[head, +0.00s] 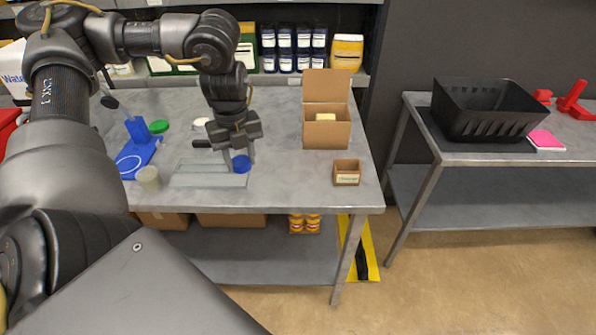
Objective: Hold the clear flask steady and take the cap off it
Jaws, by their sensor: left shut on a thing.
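The clear flask (205,180) is a see-through, flat shape on the grey table, below my left gripper in the head view. A round blue cap (242,164) shows at its right end. I cannot tell whether the cap sits on the flask's neck or is apart from it. My left gripper (239,158) points down with its fingers on either side of the blue cap and is shut on it. My right gripper is not in view.
Left of the flask stand a blue device (138,150) and a small pale jar (149,178). A green lid (158,126) lies behind. An open cardboard box (327,133) and a small brown box (346,174) stand to the right. Table between gripper and boxes is clear.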

